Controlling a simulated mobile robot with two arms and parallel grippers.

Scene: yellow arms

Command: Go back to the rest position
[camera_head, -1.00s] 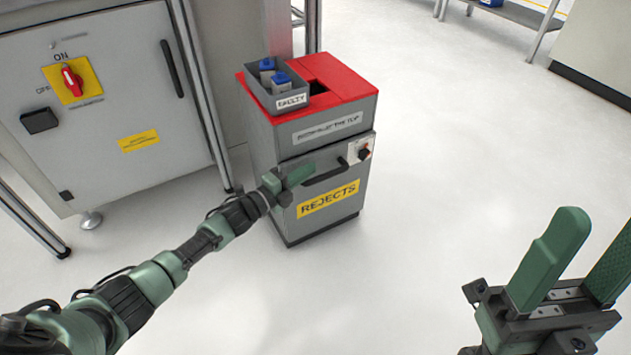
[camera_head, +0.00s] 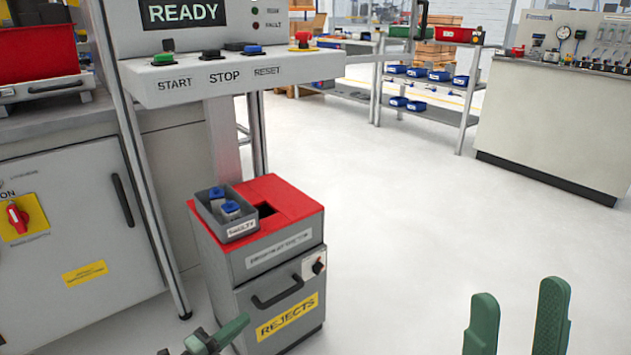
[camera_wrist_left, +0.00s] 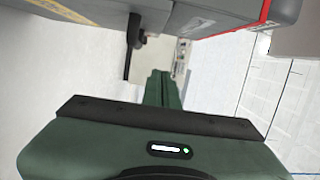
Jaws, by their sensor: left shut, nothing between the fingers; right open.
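My left gripper (camera_head: 222,335) is at the bottom of the head view, low in front of the rejects bin (camera_head: 240,275). It is shut with nothing in it. In the left wrist view its green fingers (camera_wrist_left: 162,90) lie together, with the grey bin (camera_wrist_left: 215,14) close along the top. My right gripper (camera_head: 515,325) is at the bottom right of the head view, its two green fingers upright and apart, empty. The bin has a red top, a yellow REJECTS label and a drawer handle (camera_head: 278,292).
A grey FAULTY tray (camera_head: 213,222) with blue-capped parts sits on the bin. A control panel (camera_head: 235,75) and grey cabinet (camera_head: 75,240) stand at the left. Shelves (camera_head: 425,85) and a white counter (camera_head: 560,125) are at the back. The floor (camera_head: 400,215) right of the bin is clear.

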